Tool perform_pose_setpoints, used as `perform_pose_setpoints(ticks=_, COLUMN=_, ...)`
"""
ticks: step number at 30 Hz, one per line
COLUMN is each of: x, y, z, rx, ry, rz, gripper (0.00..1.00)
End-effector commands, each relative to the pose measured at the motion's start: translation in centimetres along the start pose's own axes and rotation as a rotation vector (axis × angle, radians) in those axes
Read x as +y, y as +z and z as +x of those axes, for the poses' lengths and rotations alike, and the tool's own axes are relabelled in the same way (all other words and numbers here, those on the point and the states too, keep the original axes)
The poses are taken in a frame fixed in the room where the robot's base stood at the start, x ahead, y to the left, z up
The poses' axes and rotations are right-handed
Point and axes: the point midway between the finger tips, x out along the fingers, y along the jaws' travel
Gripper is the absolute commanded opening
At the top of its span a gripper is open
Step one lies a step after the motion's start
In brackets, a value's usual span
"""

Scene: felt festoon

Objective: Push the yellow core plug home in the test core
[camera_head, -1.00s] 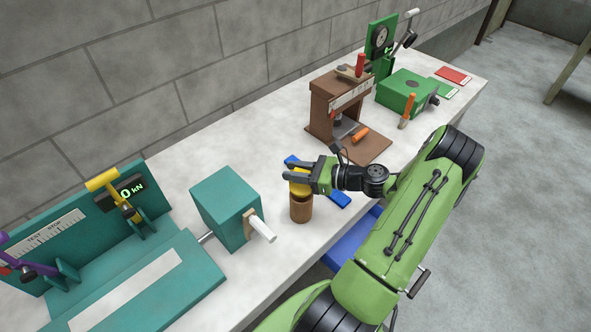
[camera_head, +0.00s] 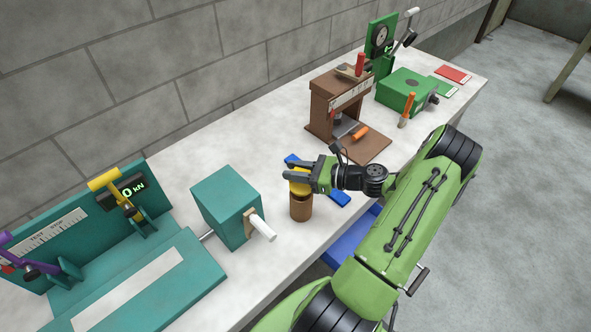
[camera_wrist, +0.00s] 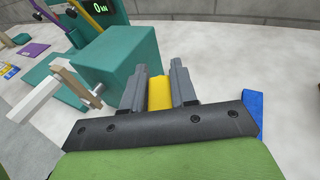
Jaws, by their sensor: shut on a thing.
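The test core (camera_head: 301,207) is a brown cylinder standing upright near the front edge of the bench. The yellow core plug (camera_head: 299,184) is at the top of the core, between the fingers of my gripper (camera_head: 298,178). In the wrist view the yellow plug (camera_wrist: 160,92) shows between the two grey fingers of my gripper (camera_wrist: 160,82), which are shut on it. The core is hidden in the wrist view. How deep the plug sits in the core I cannot tell.
A teal block (camera_head: 227,207) with a white handle (camera_head: 262,228) stands just left of the core. A blue strip (camera_head: 340,198) lies behind and right of it. A brown wooden stand (camera_head: 333,108) and a green box (camera_head: 405,92) are farther back.

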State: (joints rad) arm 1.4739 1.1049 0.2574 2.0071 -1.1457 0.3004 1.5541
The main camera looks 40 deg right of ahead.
Motion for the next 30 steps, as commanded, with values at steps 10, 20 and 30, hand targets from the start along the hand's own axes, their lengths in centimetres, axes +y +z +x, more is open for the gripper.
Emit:
perform_pose_setpoints(ticks=10, x=0.0, y=-1.1, z=0.2, rx=0.0, ry=0.0, rz=0.0, gripper=0.0)
perform_pose_setpoints(ticks=20, x=0.0, y=-2.1, z=0.4, rx=0.0, ry=0.0, rz=0.0, gripper=0.0)
perform_pose_setpoints(ticks=30, x=0.0, y=-3.1, z=0.6, rx=0.0, ry=0.0, rz=-0.001, gripper=0.0)
